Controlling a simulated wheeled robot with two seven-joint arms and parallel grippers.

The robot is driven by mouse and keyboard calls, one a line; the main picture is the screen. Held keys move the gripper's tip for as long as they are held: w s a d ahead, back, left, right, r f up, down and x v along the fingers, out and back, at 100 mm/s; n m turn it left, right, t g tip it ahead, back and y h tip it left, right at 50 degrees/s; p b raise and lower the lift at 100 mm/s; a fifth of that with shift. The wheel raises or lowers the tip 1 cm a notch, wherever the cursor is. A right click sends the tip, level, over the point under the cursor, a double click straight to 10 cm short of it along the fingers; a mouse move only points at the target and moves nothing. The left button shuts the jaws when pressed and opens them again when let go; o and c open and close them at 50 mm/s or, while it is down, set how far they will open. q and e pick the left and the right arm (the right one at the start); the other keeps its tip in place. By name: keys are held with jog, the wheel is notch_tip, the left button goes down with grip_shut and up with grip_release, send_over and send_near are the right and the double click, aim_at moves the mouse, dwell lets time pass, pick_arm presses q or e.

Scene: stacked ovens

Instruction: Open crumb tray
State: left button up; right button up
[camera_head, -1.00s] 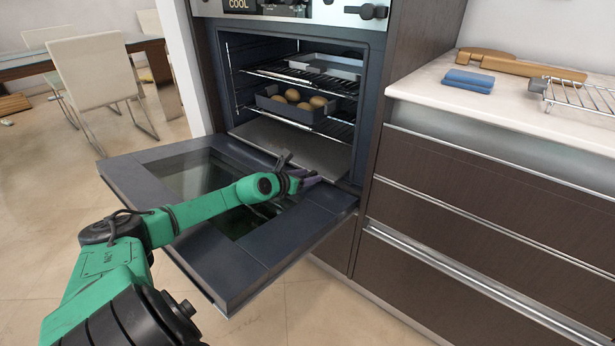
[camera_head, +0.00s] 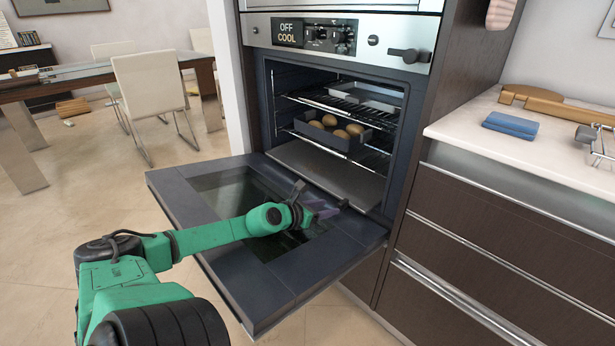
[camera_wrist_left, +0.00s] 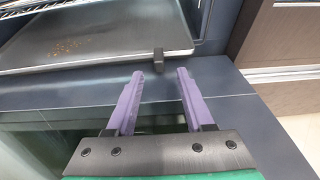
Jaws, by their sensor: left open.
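The crumb tray (camera_head: 325,172) is a flat grey metal sheet at the bottom of the oven, below the racks. In the left wrist view the tray (camera_wrist_left: 100,38) has brown crumbs on it, and a small dark knob (camera_wrist_left: 158,60) stands at its front edge. My left gripper (camera_head: 325,208) is over the lowered oven door, just in front of the tray. In the left wrist view its two purple fingers (camera_wrist_left: 160,78) are apart and empty, with the knob just beyond the gap between their tips. My right gripper is not in view.
The oven door (camera_head: 265,280) is lowered flat below my left arm. A dark pan (camera_head: 335,138) with several round brown items sits on a rack above the tray. Drawers and a counter (camera_head: 470,128) stand to the right.

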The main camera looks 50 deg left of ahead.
pick_arm(q)
jog(key=p+v, duration=0.2)
jog(key=v, duration=0.5)
jog(key=shift+r+p, duration=0.15)
jog(key=shift+p, duration=0.2)
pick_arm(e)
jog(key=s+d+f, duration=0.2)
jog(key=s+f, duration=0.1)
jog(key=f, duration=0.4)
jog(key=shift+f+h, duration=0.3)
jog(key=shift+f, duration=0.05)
